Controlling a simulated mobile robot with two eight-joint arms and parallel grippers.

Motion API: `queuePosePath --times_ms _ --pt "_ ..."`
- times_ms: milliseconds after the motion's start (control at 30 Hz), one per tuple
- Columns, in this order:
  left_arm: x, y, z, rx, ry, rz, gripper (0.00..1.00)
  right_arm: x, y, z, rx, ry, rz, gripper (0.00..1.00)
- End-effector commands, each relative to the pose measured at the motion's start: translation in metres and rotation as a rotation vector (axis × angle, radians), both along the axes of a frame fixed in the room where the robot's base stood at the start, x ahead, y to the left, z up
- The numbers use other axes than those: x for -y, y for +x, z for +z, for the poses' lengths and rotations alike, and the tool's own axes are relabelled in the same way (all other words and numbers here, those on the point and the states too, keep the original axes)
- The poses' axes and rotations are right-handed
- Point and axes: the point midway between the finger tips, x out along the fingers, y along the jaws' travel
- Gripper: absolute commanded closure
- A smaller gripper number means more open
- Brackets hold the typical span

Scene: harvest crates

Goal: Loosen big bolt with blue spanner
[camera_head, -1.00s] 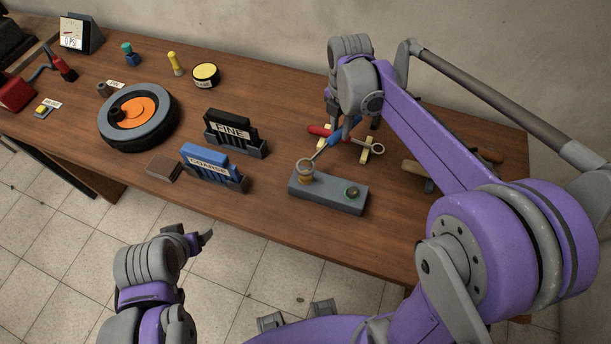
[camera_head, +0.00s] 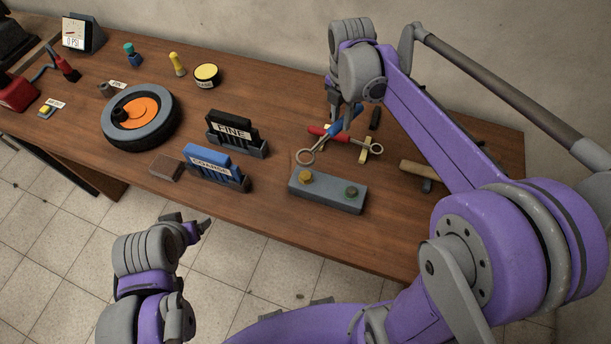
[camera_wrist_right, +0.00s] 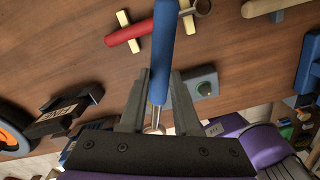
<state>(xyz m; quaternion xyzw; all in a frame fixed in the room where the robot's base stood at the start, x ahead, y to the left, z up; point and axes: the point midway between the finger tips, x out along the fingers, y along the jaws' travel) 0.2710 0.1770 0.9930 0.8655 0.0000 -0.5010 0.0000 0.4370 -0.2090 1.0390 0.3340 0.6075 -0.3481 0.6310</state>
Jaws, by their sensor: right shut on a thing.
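My right gripper (camera_head: 343,108) is shut on the handle of the blue spanner (camera_head: 346,122). In the right wrist view, the blue handle (camera_wrist_right: 163,45) passes between the fingers (camera_wrist_right: 160,100). The spanner's ring end (camera_head: 305,158) appears just behind the brass-coloured bolt (camera_head: 305,177), apart from it. That bolt stands at the left end of a grey block (camera_head: 325,198); a smaller green bolt (camera_head: 352,191) is at the right end.
A red spanner (camera_head: 318,130) lies on yellow rests behind the block. The blue COARSE holder (camera_head: 215,170) and black FINE holder (camera_head: 232,132) stand left of it. A wheel (camera_head: 140,118) lies further left. A wooden-handled tool (camera_head: 418,170) lies to the right.

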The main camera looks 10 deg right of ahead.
Motion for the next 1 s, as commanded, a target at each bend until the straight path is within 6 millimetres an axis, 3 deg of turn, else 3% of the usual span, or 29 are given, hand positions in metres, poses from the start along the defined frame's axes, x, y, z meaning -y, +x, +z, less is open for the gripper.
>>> queuePosePath --times_ms 1000 --pt "0.000 0.012 0.020 0.023 0.000 0.000 0.24 0.042 0.027 0.030 0.001 0.001 0.000 1.00"
